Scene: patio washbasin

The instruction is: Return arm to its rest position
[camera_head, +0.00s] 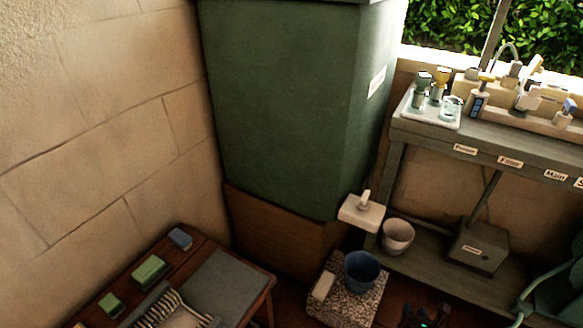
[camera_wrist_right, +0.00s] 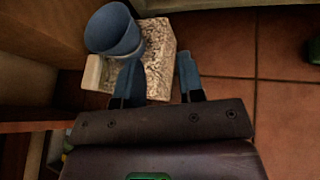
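My right gripper (camera_head: 427,314) shows as a dark shape at the bottom edge of the head view, to the right of the speckled stone block (camera_head: 372,305). In the right wrist view my right gripper (camera_wrist_right: 158,60) has its two blue-grey fingers spread apart, with nothing held between them. A blue cup (camera_head: 361,271) stands on the stone block. In the right wrist view the blue cup (camera_wrist_right: 112,30) and the block lie beyond the left finger, which overlaps the block in the picture. My left gripper is not in view.
A green tank (camera_head: 290,100) stands on a wooden base by the wall. A small white basin (camera_head: 362,213) and a pale pot (camera_head: 397,236) are near the workbench (camera_head: 480,140). A low table (camera_head: 225,290) is at lower left. Tiled floor (camera_wrist_right: 280,120) is free at right.

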